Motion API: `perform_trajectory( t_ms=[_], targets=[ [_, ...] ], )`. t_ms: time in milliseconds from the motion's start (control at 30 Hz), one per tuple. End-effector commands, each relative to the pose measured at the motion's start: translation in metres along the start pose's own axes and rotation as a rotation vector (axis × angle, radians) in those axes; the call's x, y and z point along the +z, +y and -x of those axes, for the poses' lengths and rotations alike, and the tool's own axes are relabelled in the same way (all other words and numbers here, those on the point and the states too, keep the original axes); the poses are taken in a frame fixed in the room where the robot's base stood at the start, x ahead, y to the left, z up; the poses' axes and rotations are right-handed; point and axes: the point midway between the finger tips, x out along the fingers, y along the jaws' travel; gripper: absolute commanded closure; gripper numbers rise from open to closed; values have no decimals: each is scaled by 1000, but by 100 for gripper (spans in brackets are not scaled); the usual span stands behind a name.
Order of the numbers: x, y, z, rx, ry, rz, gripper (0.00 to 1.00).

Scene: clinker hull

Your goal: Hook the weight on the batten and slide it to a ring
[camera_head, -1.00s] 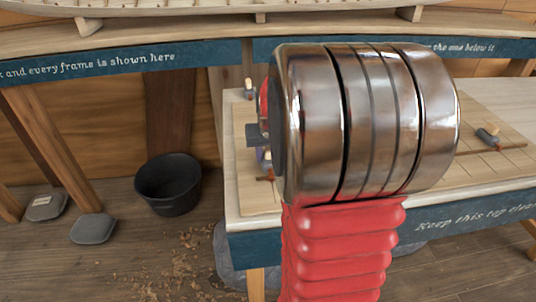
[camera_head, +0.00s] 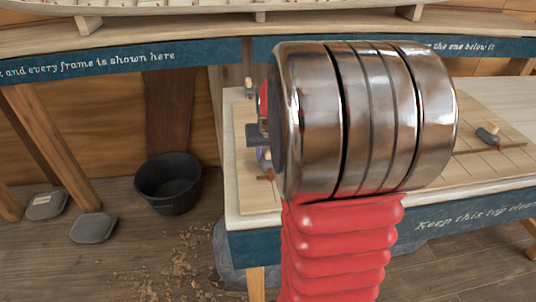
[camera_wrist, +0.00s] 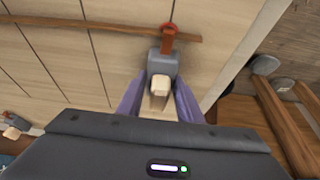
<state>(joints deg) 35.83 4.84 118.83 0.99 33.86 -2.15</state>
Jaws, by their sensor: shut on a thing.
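My gripper (camera_wrist: 160,88) has its two purple fingers on either side of a grey weight (camera_wrist: 163,63) with a pale wooden knob, and is shut on it. In the wrist view a red piece (camera_wrist: 168,33) stands at the weight's far end and overlaps the thin brown batten (camera_wrist: 110,28). I cannot tell whether it is hooked over the batten or only rests against it. In the head view my own arm hides most of the held weight. The batten's right part (camera_head: 490,150) shows beyond my arm, with another grey weight (camera_head: 487,135) at it.
The batten lies on a pale board with dark lines, on a bench with a blue front edge (camera_head: 450,216). Another knobbed weight (camera_head: 250,90) stands at the board's far left. A black bucket (camera_head: 168,185) stands on the floor. The board's edge is close right of my gripper in the wrist view.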

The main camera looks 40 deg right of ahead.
Motion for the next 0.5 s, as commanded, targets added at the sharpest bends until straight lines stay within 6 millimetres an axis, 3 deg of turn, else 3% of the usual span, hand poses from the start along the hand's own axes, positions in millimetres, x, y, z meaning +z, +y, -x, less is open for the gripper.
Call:
perform_trajectory(
  t_ms=[167,200,500],
  targets=[
    [-1,0,1,0,3,0,100],
    [-1,0,1,0,3,0,65],
    [0,0,0,0,1,0,46]
  ],
)
